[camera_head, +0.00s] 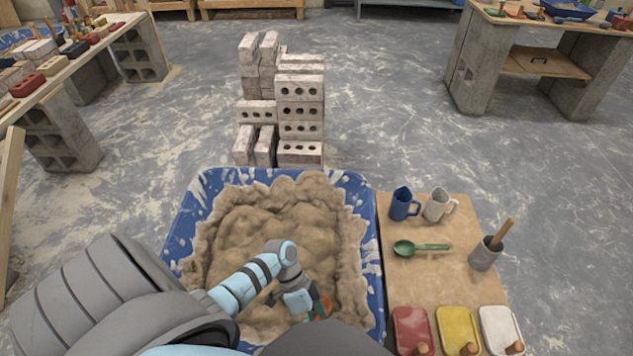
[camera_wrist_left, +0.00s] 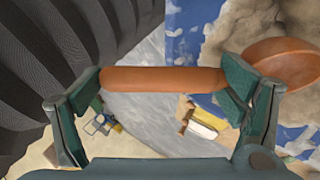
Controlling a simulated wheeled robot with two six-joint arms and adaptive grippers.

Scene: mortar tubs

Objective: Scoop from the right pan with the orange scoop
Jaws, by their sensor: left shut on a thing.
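My left gripper (camera_head: 312,304) is low over the sand-filled blue tub (camera_head: 366,215), at its lower right part. It is shut on the orange scoop (camera_head: 323,308), of which only a small part shows in the head view. In the left wrist view the scoop's handle (camera_wrist_left: 165,79) spans between the two fingers of the gripper (camera_wrist_left: 160,95), and its round bowl (camera_wrist_left: 285,62) lies at the right. Three small pans, red (camera_head: 412,328), yellow (camera_head: 458,328) and white (camera_head: 500,328), stand in a row on the board; the white one is rightmost. My right gripper is out of view.
The wooden board (camera_head: 430,280) right of the tub holds a green scoop (camera_head: 420,248), a blue mug (camera_head: 402,204), a white mug (camera_head: 437,206) and a grey cup (camera_head: 484,255) with a wooden handle. A brick stack (camera_head: 300,110) stands behind the tub.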

